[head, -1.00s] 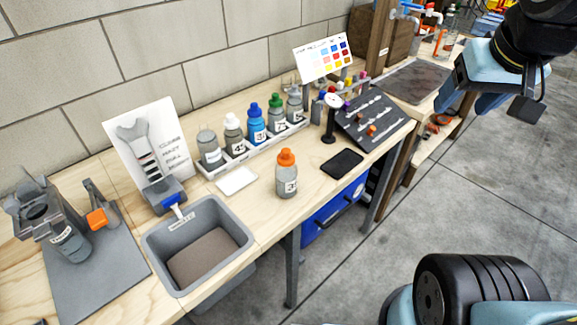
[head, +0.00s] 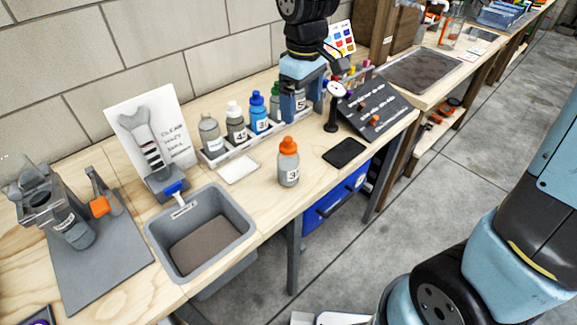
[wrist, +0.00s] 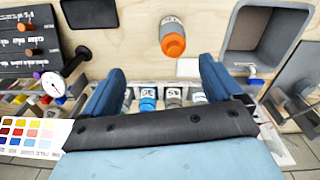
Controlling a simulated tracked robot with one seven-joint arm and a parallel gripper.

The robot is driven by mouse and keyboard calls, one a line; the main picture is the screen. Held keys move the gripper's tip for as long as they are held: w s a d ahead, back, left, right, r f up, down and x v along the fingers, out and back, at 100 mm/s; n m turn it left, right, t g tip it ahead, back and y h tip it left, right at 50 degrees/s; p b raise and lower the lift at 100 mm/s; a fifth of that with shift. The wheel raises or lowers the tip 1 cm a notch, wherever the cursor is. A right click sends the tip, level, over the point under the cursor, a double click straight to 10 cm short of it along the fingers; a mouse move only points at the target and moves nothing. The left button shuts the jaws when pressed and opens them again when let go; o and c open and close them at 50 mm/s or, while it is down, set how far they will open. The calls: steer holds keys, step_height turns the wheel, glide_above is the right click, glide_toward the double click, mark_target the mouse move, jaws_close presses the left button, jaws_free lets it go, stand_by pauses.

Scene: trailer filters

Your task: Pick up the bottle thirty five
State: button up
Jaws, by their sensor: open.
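An orange-capped grey bottle (head: 288,168) stands upright on the bench near its front edge. Its label starts with a 3; the rest is unclear. In the wrist view this bottle (wrist: 172,36) shows upside down beyond my fingers, apart from them. A blue-capped blue bottle (head: 258,116) with a label that also seems to start with 3 stands in the white rack (head: 262,143). My gripper (head: 302,112) is open and empty over the rack's right end, partly covering the bottles there. In the wrist view my gripper (wrist: 158,70) has its fingers spread apart.
A grey bin (head: 240,243) is left of the orange-capped bottle. A black pad (head: 344,152), a dial gauge (head: 333,108) and a dark sloped board (head: 378,110) are to its right.

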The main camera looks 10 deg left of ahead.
mark_target(288, 154)
steer(key=a, duration=0.1)
steer(key=f, duration=0.1)
steer(key=a, duration=0.1)
steer(key=shift+s+a+f+n, duration=0.25)
steer(key=shift+a+f+n, duration=0.1)
steer(key=shift+f+n, duration=0.05)
steer(key=shift+a+f, duration=0.2)
steer(key=shift+f, duration=0.1)
step_height(288, 154, down, 14)
steer(key=shift+d+r, duration=0.1)
steer(key=shift+r, duration=0.15)
steer(key=c, duration=1.4)
steer(key=shift+r, duration=0.1)
